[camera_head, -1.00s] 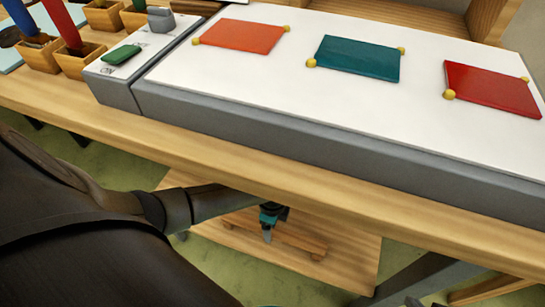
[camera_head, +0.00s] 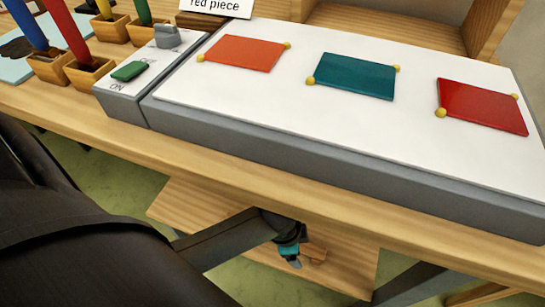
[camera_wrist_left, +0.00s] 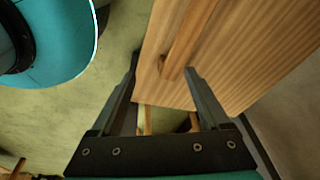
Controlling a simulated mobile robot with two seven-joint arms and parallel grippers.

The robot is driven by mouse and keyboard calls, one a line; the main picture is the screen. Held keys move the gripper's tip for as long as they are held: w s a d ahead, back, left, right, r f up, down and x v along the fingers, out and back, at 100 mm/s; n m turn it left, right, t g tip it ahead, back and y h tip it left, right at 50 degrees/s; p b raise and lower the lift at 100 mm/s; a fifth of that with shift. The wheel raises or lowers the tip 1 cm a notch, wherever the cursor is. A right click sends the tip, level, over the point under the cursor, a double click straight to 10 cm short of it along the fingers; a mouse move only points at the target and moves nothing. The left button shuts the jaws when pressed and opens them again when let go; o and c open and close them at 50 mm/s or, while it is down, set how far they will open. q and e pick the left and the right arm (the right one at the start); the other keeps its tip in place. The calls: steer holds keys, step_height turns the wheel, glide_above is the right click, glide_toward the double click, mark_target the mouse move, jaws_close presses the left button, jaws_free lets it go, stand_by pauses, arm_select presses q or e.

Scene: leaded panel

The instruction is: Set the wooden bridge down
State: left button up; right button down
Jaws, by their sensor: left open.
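The wooden bridge (camera_head: 315,252) rests on the low wooden shelf (camera_head: 185,205) under the table. In the head view my left arm hides most of it and only its right end shows. In the left wrist view it looks like a brown bar (camera_wrist_left: 190,33) lying on the pale shelf board (camera_wrist_left: 245,50). My left gripper (camera_head: 292,263) is open at the bridge, under the table edge. In the left wrist view its fingertips (camera_wrist_left: 162,66) stand on either side of the bar's near end. I cannot tell whether they touch it. My right gripper is not in view.
The table edge (camera_head: 340,225) passes above my left arm. On the table is a white light panel (camera_head: 290,100) with orange, teal and red pieces. Beside it is a switch box (camera_head: 130,85). Wooden holders (camera_head: 85,75) with coloured sticks stand at the left.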

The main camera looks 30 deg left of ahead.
arm_select(q)
steer(key=s+a+r+n+t+y, duration=0.1)
steer(key=s+a+r+n, duration=0.3)
steer(key=r+n, duration=0.4)
steer(key=shift+n+t, duration=0.3)
steer(key=shift+t, duration=0.4)
steer(key=shift+s+d, duration=0.1)
